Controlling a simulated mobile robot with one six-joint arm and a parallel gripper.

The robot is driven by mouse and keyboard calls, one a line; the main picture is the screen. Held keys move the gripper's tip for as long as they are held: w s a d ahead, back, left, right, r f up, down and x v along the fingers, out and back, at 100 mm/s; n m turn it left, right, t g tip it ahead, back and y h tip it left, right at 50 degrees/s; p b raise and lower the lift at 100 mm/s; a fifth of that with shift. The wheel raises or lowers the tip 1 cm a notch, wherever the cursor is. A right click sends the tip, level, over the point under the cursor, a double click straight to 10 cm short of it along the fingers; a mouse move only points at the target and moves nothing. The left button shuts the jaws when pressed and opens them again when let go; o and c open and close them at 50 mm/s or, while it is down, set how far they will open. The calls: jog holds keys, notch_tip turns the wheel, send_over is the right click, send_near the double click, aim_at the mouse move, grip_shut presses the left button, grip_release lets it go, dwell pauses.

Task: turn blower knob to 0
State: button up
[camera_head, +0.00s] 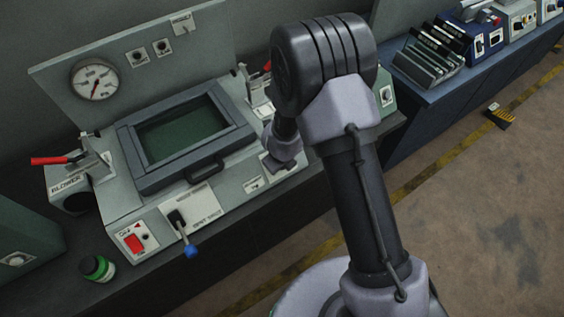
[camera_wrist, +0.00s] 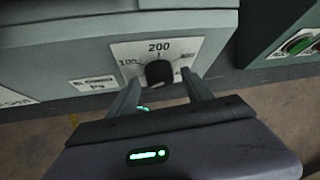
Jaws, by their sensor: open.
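In the wrist view a dark round knob (camera_wrist: 159,73) sits on a pale dial plate (camera_wrist: 128,50) on the front of a grey box. The plate reads 100 at left and 200 at top; the right-hand number is partly hidden. Which mark the knob points to is unclear. My gripper (camera_wrist: 161,82) is open, with one finger on each side of the knob; I cannot tell if either touches it. In the head view my arm hides the knob and the fingers.
A console with a green-screened frame (camera_head: 186,130) and a round gauge (camera_head: 97,81) stands left of my arm. A red switch (camera_head: 134,243), a blue-tipped lever (camera_head: 190,249) and a green-banded jar (camera_head: 98,268) are near its front. Another box with a green button (camera_wrist: 297,42) stands right.

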jog(key=p+v, duration=0.9)
jog(key=v, duration=0.8)
jog(key=shift+r, duration=0.15)
jog(key=shift+a, duration=0.1)
